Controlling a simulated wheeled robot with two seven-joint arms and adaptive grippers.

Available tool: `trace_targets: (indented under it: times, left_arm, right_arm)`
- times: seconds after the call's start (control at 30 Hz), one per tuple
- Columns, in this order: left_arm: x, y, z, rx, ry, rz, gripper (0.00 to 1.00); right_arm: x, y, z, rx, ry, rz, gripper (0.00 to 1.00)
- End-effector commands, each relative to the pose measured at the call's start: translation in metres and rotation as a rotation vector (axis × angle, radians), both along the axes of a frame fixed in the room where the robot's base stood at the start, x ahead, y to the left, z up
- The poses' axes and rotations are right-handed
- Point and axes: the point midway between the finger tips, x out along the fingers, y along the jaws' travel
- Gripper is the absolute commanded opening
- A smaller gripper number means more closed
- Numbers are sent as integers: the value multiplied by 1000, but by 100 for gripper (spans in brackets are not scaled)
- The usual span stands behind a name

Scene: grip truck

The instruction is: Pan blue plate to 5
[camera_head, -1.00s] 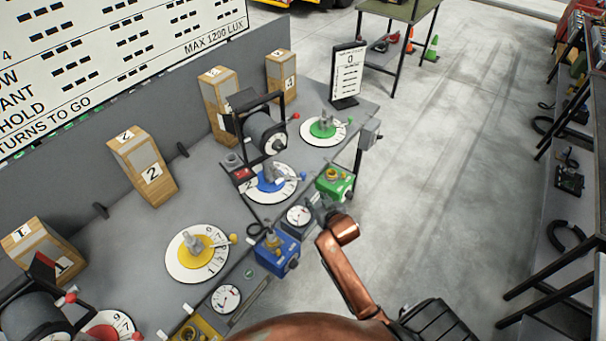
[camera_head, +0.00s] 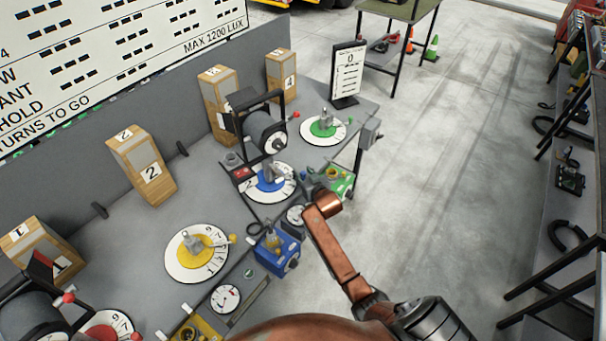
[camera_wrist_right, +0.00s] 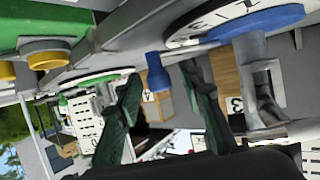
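The blue plate (camera_head: 268,184) is a round blue disc on a white numbered dial in the middle of the bench, with a grey fixture standing on it. In the right wrist view its blue edge (camera_wrist_right: 262,20) and dial are at the upper right. A small blue knob (camera_wrist_right: 155,75) stands out from the dial. My right gripper (camera_head: 302,177) is at the dial's right side in the head view. Its two dark green fingers (camera_wrist_right: 162,78) are apart, with the blue knob seen between their tips; contact cannot be told. My left gripper is not in view.
A green plate (camera_head: 323,128) and a yellow plate (camera_head: 188,258) lie on either side. A green box (camera_head: 343,184) and a blue box (camera_head: 280,255) stand at the bench's front edge. A black-framed drum (camera_head: 264,132) stands just behind the blue plate.

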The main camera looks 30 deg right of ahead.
Motion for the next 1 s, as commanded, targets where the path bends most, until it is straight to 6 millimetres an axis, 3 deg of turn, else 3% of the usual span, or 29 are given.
trace_targets:
  times: [0.2,0.7,1.0]
  left_arm:
    - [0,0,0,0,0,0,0]
    - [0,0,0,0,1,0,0]
    - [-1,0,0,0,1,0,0]
  right_arm:
    - [0,0,0,0,0,0,35]
    - [0,0,0,0,0,0,0]
    - [0,0,0,0,0,0,0]
